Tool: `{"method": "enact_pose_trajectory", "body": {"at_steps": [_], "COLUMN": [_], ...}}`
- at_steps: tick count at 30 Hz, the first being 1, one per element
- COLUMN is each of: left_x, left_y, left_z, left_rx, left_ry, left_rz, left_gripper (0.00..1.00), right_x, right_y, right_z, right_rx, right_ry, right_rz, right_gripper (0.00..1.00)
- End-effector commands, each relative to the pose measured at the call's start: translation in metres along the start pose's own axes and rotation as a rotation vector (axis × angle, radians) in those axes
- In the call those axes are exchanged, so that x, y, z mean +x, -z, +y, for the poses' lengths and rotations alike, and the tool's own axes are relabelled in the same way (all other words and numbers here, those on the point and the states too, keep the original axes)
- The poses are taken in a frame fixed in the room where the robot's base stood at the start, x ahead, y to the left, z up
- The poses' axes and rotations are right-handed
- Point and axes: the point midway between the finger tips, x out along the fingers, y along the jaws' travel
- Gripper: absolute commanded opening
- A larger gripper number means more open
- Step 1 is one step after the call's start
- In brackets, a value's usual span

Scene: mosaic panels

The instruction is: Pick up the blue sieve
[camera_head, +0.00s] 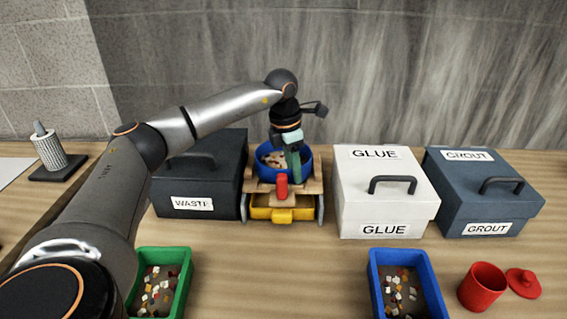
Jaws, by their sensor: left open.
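The blue sieve (264,153) is a round blue bowl with small mosaic pieces inside. It rests on a wooden stand (312,186) at the middle back of the table. A red part (281,186) shows at its front. My left gripper (294,165) points down over the sieve and is open. Its fingers overlap the right part of the sieve; I cannot tell whether they touch it. My left arm comes in from the lower left. My right gripper is not in view.
A yellow tray (271,213) sits under the stand. A dark WASTE box (190,186) is close left, a white GLUE box (377,207) close right, and a GROUT box (474,207) beyond. Green (182,286) and blue (376,286) bins and a red cup (482,288) are in front.

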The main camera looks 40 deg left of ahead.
Motion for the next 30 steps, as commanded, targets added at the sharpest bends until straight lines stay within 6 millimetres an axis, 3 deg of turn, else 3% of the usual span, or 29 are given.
{"method": "enact_pose_trajectory", "body": {"at_steps": [7,18,30], "left_x": [0.0011,0.0007,0.0006], "left_y": [-0.0004,-0.0004,-0.0003], "left_z": [-0.0002,-0.0003,-0.0001], "left_rx": [0.001,0.001,0.0], "left_ry": [0.0,0.0,0.0], "left_rz": [-0.001,-0.001,-0.001], "left_gripper": [0.39,0.0,0.0], "right_x": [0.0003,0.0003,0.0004], "right_y": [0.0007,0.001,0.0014], "right_z": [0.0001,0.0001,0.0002], "right_rx": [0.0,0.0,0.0], "right_ry": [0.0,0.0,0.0], "right_rz": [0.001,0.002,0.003], "right_gripper": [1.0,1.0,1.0]}}
